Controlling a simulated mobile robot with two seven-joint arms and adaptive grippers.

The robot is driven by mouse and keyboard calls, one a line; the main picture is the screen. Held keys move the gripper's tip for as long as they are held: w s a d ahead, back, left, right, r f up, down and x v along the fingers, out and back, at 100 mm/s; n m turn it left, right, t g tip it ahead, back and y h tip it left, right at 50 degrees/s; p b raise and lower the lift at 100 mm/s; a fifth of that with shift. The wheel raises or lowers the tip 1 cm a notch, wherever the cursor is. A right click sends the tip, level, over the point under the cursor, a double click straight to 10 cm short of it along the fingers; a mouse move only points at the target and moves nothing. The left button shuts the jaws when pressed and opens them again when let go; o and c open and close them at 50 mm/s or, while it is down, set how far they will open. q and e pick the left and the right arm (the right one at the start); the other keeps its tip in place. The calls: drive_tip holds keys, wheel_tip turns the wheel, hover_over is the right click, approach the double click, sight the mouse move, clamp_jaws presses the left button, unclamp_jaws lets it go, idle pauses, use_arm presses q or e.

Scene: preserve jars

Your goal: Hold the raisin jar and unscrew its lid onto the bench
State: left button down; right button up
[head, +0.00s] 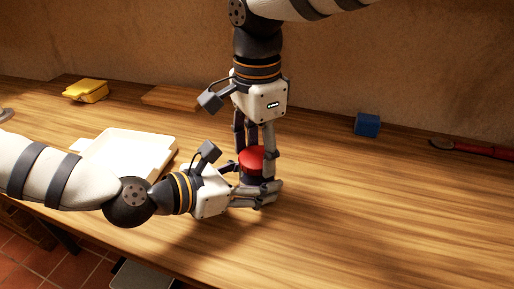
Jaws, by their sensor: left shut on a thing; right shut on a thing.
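The raisin jar (254,179) is dark and stands upright at the middle of the bench (380,210), mostly hidden by my fingers. Its red lid (252,158) is on top of it. My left gripper (262,192) comes in from the left, low over the bench, and is shut around the jar's body. My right gripper (254,150) points straight down from above and is shut on the red lid. From this view I cannot tell how far the lid is turned.
A white tray (108,138) lies to the left, behind my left arm. A yellow object (86,90) and a wooden board (172,97) are at the back left. A blue block (367,124) and a red-handled tool (470,148) are at the back right. The bench's right front is clear.

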drive_tip(key=n, duration=3)
drive_tip(key=shift+n, duration=0.4)
drive_tip(key=n, duration=0.4)
drive_tip(key=shift+n, duration=0.3)
use_arm(q)
drive_tip(key=shift+f, duration=0.1)
use_arm(e)
drive_tip(key=shift+r, duration=0.15)
drive_tip(key=shift+r, duration=1)
